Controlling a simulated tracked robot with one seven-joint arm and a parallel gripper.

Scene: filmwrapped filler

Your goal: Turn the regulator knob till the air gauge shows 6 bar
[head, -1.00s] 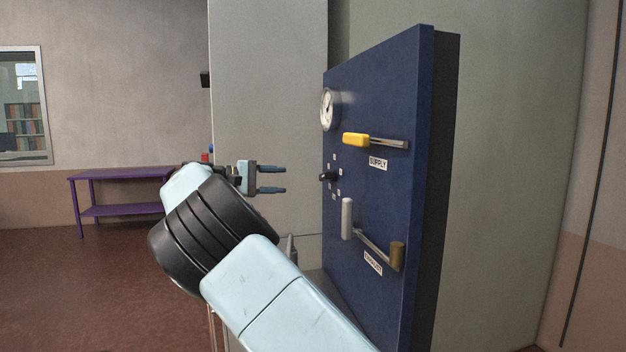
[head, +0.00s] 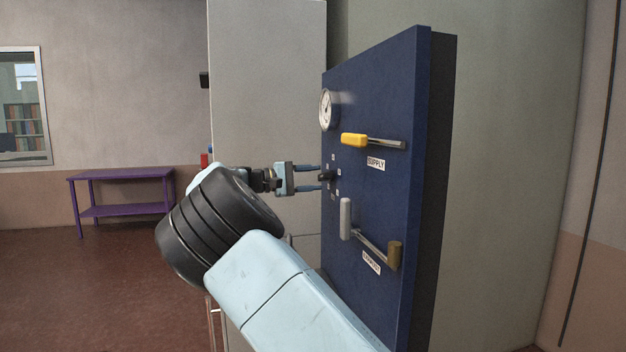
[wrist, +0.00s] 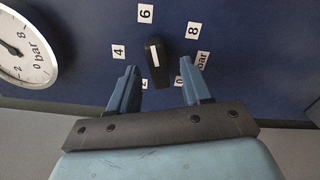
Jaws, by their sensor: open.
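The black regulator knob (head: 327,176) sits on the blue panel (head: 385,100), ringed by small number labels. In the wrist view the knob (wrist: 156,72) stands upright; its white line runs up the picture, and which label it marks exactly is unclear. My gripper (head: 319,178) is open, its two blue fingers reaching to the knob. In the wrist view one fingertip is on each side of the knob, with gaps showing. The round white air gauge (head: 327,109) is above the knob; it is cut off in the wrist view (wrist: 25,50) and I cannot read its needle.
A yellow supply lever (head: 355,140) is right of and above the knob. A grey-handled lever (head: 346,218) is below it on the panel. A purple table (head: 120,174) stands far left, away from the arm.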

